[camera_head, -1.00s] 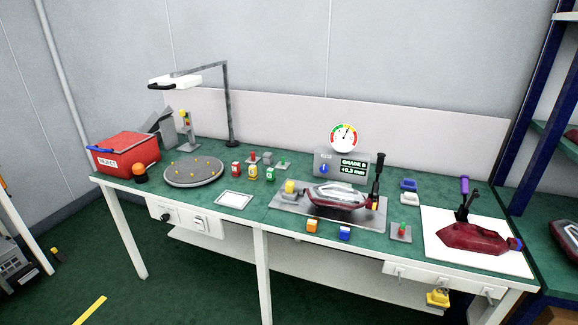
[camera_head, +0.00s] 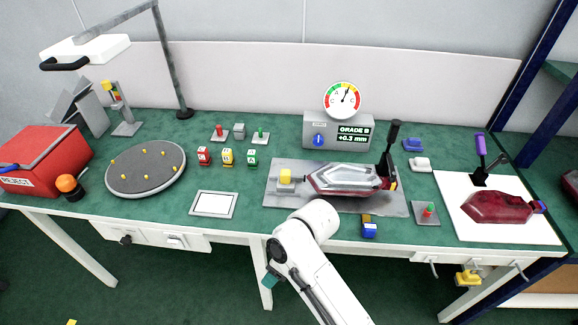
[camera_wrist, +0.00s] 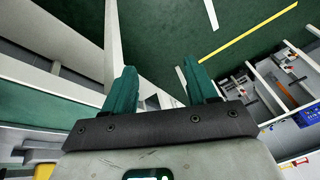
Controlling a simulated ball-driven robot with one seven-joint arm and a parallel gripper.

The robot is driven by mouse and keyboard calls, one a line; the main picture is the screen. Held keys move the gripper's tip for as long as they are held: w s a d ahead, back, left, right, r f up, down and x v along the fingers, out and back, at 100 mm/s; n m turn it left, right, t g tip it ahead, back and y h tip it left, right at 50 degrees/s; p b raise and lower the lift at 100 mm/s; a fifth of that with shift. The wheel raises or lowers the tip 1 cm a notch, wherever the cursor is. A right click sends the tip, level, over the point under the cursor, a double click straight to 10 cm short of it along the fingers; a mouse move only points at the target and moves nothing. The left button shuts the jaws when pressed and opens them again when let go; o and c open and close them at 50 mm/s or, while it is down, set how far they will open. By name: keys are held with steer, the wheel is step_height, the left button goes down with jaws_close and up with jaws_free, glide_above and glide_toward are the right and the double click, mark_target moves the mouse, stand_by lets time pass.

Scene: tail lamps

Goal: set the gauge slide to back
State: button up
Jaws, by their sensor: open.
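The gauge box (camera_head: 338,132) stands at the back of the green bench, with a round dial on top, a blue knob and a display reading "GRADE B +0.3 mm". I cannot tell which part is the slide. My gripper (camera_wrist: 160,85) has teal fingers apart with nothing between them. In the head view it shows only partly, below the bench's front edge.
My white arm crosses the bench's front edge and hides part of it. A round grey turntable (camera_head: 146,170) and a red reject bin (camera_head: 40,165) are left; a second lamp (camera_head: 498,207) lies right.

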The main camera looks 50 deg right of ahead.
steer(key=w+d+r+n+p, duration=0.15)
steer(key=w+d+r, duration=0.3)
steer(key=w, duration=0.45)
steer(key=n+p, duration=0.3)
steer(key=n, duration=0.1)
glide_toward(286, 172)
steer(key=shift+m+t, duration=0.25)
steer(key=shift+t, duration=0.05)
steer(key=x, duration=1)
steer(key=shift+s+f, duration=0.15)
steer(key=shift+f, duration=0.2)
steer(key=shift+c, duration=0.2)
jaws_close()
